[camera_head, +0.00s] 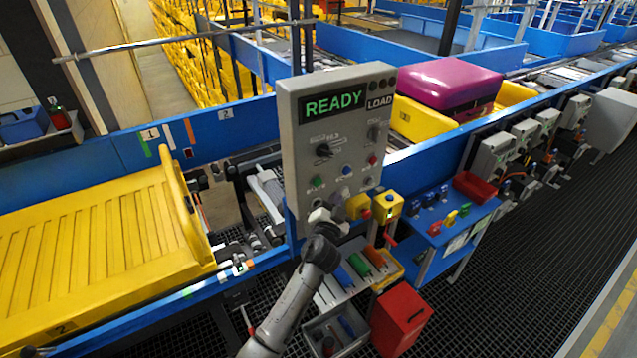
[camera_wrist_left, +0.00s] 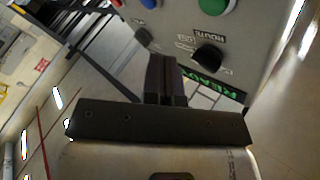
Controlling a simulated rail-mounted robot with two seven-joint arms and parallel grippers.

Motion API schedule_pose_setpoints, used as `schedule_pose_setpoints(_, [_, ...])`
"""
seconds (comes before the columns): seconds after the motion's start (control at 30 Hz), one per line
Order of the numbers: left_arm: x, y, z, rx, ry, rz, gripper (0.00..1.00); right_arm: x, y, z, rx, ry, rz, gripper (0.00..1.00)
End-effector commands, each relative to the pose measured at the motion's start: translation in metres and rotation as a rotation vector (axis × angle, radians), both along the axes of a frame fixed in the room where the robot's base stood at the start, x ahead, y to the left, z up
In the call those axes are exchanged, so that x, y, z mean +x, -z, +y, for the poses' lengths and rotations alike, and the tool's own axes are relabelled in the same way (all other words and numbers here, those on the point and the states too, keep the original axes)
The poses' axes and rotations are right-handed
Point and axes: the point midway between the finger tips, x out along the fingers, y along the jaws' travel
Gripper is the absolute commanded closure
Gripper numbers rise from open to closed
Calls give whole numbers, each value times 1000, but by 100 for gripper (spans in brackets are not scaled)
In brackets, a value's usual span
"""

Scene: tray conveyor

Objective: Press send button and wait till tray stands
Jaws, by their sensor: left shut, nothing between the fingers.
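The grey control panel (camera_head: 335,140) stands in the middle of the head view. Its display (camera_head: 333,106) reads READY in green, beside a LOAD label. Below are a green button (camera_head: 317,182), a blue button (camera_head: 347,170) and a red button (camera_head: 372,160); I cannot read which is send. My left gripper (camera_head: 320,213) is at the panel's lower edge, below the green button. In the left wrist view its fingers (camera_wrist_left: 160,65) are shut and empty in front of the panel; the green button (camera_wrist_left: 214,4) shows at the top. An empty yellow tray (camera_head: 90,240) lies on the conveyor, left.
Another yellow tray (camera_head: 424,118) with a magenta suitcase (camera_head: 452,85) is behind the panel at right. Yellow boxes with buttons (camera_head: 388,207) stick out by the panel's lower right. A blue side table (camera_head: 450,222) and a red bin (camera_head: 401,318) stand at lower right.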

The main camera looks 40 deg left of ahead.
Motion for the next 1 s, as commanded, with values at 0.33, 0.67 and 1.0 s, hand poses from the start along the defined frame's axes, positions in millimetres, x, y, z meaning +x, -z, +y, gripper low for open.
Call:
schedule_pose_setpoints(0.33, [10, 0, 35, 0, -1, -1, 100, 0, 1, 1, 3, 2, -1, 57])
schedule_pose_setpoints(0.67, [13, 0, 45, 0, 0, 0, 100, 1, 2, 3, 10, 7, -1, 57])
schedule_pose_setpoints(1.0, [13, 0, 45, 0, 0, 0, 100, 1, 2, 3, 11, 7, 0, 57])
